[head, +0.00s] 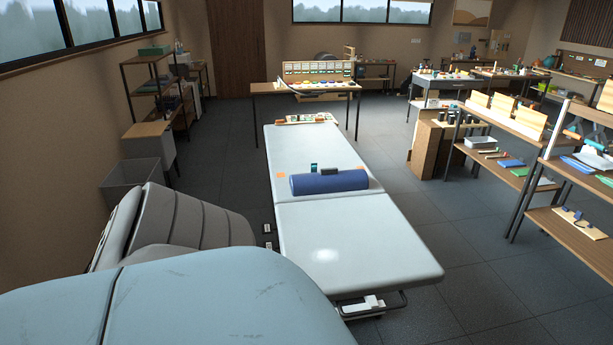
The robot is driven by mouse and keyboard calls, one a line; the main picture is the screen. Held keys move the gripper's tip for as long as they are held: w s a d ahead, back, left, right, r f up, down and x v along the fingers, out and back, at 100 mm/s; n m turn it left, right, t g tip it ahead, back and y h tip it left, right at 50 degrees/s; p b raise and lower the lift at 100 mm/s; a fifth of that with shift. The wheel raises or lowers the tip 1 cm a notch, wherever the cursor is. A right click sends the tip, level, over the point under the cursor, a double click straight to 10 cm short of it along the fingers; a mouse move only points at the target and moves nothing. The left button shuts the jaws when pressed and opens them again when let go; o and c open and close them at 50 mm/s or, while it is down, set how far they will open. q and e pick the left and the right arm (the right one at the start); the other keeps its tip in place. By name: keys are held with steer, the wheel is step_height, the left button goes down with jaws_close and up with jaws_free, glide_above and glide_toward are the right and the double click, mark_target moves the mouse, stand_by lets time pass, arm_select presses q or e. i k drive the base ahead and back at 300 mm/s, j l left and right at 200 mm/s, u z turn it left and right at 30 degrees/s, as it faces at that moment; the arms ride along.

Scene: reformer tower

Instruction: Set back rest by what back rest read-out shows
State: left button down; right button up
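A long pale padded couch (340,240) stands in the middle of the head view, with a seam across it. Its far section (300,150) looks level or nearly level with the near one; I cannot tell its exact angle or which section is the back rest. A blue roll (328,182) lies across the far section near the seam. A small dark device with a teal face (313,168) stands just behind the roll; it may be a read-out, but nothing on it is legible. Neither of my grippers is in view.
A white fitting with a dark bar (370,305) shows under the couch's near end. A table with a coloured panel (318,72) stands beyond its far end. Wooden shelves (560,180) line the right and a grey bin (130,182) stands left. Floor right of the couch is clear.

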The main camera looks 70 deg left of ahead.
mark_target(351, 247)
steer(key=u, duration=1.85)
steer(key=z, duration=4.3)
steer(key=k+u, duration=0.3)
steer(key=k+j+u, duration=0.25)
steer(key=k+l, duration=0.05)
steer(key=k, duration=0.05)
